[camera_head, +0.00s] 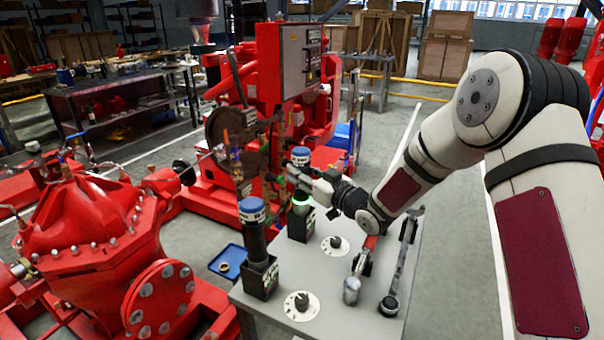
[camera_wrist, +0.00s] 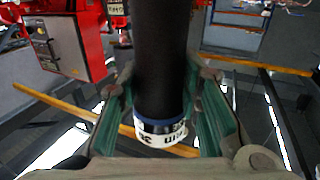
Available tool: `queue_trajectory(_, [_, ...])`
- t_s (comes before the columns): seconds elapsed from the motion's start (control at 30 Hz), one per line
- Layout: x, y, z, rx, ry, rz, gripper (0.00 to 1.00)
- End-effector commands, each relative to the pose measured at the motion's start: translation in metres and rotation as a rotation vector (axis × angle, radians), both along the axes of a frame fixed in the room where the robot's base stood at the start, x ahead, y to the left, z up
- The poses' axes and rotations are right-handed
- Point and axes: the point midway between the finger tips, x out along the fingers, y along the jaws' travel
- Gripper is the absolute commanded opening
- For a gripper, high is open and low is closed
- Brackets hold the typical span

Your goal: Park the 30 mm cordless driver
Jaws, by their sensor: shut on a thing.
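My gripper (camera_head: 308,182) is shut on a black cordless driver with a blue cap and white band (camera_head: 300,156). In the wrist view the driver's dark body (camera_wrist: 160,60) stands between the green-padded fingers. Its white band (camera_wrist: 161,133) carries printing ending in "mm"; the number is hard to read. The driver is roughly upright over a black holder (camera_head: 300,226) at the table's back edge. A green glow shows at the holder's top. My gripper partly hides the driver's lower part, so I cannot tell how deep it sits.
A second blue-capped driver (camera_head: 252,212) stands in another black holder (camera_head: 262,281) at the left. Two round white dials with black knobs (camera_head: 335,245) (camera_head: 302,304), a metal cylinder (camera_head: 351,290) and a long wrench-like tool (camera_head: 400,265) are on the grey table (camera_head: 330,318). Red pump machinery (camera_head: 95,240) stands left.

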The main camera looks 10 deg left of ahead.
Motion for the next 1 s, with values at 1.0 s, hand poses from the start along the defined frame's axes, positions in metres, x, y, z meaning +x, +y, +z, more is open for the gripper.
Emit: queue_trajectory(1.0, [0.001,0.000,-0.009,0.003,-0.004,0.000,0.00])
